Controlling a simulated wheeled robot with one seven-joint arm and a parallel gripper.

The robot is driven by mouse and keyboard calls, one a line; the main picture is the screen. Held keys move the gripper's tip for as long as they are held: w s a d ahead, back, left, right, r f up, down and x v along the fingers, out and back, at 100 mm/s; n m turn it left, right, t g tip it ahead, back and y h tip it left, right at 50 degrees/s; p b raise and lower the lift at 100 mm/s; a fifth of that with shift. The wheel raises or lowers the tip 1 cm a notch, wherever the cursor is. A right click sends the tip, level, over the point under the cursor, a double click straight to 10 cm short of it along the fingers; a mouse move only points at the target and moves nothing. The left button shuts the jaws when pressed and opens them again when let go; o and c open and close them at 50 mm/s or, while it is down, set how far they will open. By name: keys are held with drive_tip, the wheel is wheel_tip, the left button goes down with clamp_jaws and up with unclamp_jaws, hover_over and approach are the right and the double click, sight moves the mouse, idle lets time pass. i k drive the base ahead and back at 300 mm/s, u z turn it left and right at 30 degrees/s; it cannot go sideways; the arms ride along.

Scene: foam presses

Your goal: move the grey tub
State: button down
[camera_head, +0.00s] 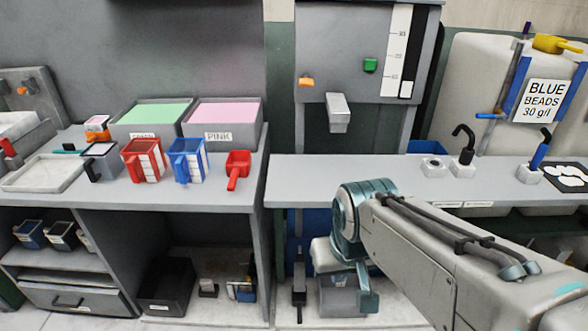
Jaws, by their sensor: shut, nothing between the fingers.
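A dark grey, open-topped tub (168,287) stands at floor level under the left bench. My arm reaches in from the right and bends down in front of the gap below the right bench. My gripper (299,315) appears to hang there pointing down, small and dark, its fingers together and nothing seen between them. It is well to the right of the dark tub and apart from it. A mid-grey boxy shape (338,298) shows beside my wrist, partly covered by it; I cannot tell whether it is a tub or part of my arm.
On the left bench (225,196) stand a grey jug (101,161), a red jug (144,160), a blue jug (188,160), a red scoop (237,168) and green and pink bins. The right bench top (330,168) is mostly clear on its left. A divider separates the under-bench spaces.

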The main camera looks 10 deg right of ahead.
sight(337, 300)
drive_tip(key=u, duration=3.05)
drive_tip(key=k, duration=1.55)
drive_tip(key=z, duration=1.75)
